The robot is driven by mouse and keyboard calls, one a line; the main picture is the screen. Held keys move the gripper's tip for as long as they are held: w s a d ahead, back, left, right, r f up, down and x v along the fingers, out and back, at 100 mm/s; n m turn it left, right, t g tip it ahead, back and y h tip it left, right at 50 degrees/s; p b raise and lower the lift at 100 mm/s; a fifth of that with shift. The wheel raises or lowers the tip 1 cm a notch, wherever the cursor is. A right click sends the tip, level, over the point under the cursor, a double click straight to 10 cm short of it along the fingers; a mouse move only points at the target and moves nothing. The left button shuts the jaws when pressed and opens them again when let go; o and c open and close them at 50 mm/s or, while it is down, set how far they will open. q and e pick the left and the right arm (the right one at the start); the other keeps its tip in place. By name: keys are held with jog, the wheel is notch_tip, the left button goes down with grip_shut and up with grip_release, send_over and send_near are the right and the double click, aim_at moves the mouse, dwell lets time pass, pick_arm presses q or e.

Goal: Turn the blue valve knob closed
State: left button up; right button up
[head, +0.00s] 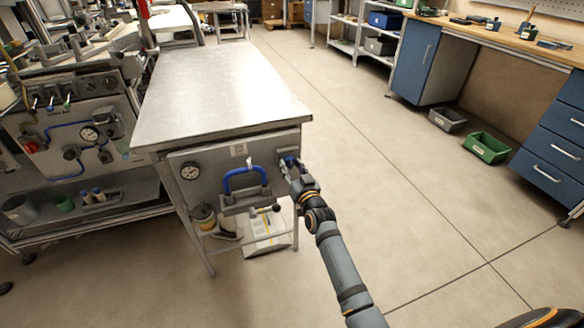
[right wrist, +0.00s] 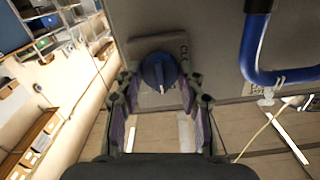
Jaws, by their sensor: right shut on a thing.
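The blue valve knob (right wrist: 158,70) sits on a grey plate on the front panel of the metal table. In the right wrist view a white mark on it points toward the bottom of the picture, and part of a "CL" label shows beside it. In the head view the knob (head: 289,160) is small and partly hidden by my right gripper (head: 291,170). My right gripper (right wrist: 158,86) is at the panel with one finger on each side of the knob, shut on it. My left gripper is in neither view.
A blue curved pipe (head: 244,176) and a round gauge (head: 190,171) are on the same panel, left of the knob. The metal tabletop (head: 215,90) is bare. Another equipment bench (head: 75,130) stands at left.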

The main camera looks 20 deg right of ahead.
jog(key=n+b, duration=0.2)
jog(key=n, duration=0.3)
jog(key=shift+n, duration=0.9)
jog(key=n+b, duration=0.1)
jog(key=n, duration=0.4)
jog(key=shift+n, duration=0.3)
jog(key=n, duration=0.4)
jog(key=shift+n+b, duration=0.3)
jog(key=shift+b, duration=0.1)
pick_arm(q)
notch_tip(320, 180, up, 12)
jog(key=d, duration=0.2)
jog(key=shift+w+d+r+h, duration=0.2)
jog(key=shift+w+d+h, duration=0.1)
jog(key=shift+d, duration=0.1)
pick_arm(e)
jog(key=shift+n, duration=0.3)
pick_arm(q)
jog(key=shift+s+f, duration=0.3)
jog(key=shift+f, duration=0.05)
